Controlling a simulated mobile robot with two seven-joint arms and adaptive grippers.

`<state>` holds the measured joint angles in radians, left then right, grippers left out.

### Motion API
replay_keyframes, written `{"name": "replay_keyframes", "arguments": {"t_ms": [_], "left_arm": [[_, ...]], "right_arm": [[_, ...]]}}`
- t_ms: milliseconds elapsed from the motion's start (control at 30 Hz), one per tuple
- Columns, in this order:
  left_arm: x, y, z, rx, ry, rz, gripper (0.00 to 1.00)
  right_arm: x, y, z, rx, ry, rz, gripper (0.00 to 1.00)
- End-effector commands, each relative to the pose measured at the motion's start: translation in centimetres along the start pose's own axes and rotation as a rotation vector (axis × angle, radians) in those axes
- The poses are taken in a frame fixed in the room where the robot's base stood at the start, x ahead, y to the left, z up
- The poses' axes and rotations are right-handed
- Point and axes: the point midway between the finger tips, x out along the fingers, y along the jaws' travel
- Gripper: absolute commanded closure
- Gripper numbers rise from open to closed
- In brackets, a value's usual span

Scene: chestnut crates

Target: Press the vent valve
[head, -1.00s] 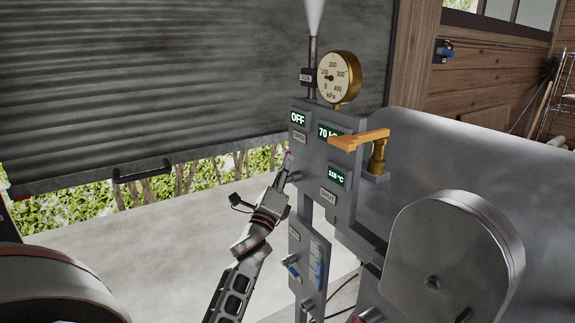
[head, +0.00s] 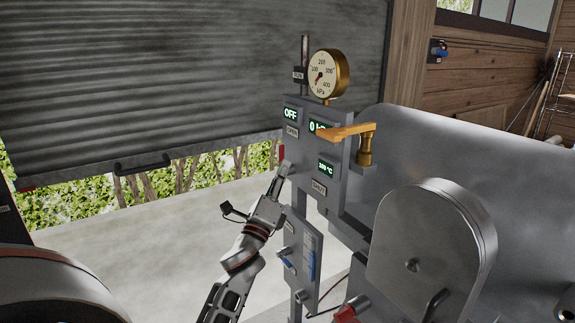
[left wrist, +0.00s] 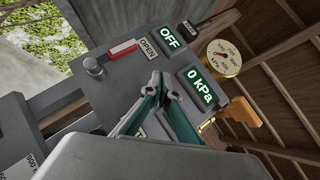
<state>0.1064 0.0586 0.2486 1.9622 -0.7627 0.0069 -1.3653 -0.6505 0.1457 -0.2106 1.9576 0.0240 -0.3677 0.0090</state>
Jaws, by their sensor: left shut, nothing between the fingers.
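The grey control box (head: 300,150) stands on a post, with green displays that read OFF (head: 291,115) and 0 kPa (left wrist: 200,87). In the left wrist view its side carries a round grey knob (left wrist: 93,66) and a red bar (left wrist: 123,49) near an OPEN label (left wrist: 149,48). I cannot tell for sure which part is the vent valve. A thin vertical pipe (head: 305,52) rises above the box, with no steam at its top. My left gripper (head: 285,168) is shut and empty, close to the box's left side; its fingertips also show in the left wrist view (left wrist: 161,84). My right gripper is out of view.
A brass gauge (head: 327,75) sits above the box, its needle low. A yellow handle (head: 345,132) juts out in front. A large grey vessel (head: 455,150) with a round door (head: 425,250) fills the right. A lower panel (head: 303,250) hangs below. Floor is free at left.

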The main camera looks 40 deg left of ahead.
Motion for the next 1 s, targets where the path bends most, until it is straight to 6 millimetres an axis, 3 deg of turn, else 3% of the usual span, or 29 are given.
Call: {"name": "replay_keyframes", "arguments": {"t_ms": [100, 333, 1000], "left_arm": [[-2.1, -1.0, 0.2, 0.0, 0.002, 0.001, 1.0], [-4.2, -2.2, 0.5, 0.001, 0.001, 0.001, 1.0], [-4.5, -2.3, 0.5, -0.005, 0.003, 0.002, 1.0]], "right_arm": [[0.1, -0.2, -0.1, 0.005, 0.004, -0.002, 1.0], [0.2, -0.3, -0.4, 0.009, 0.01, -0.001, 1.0], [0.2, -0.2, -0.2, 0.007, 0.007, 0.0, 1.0]]}}
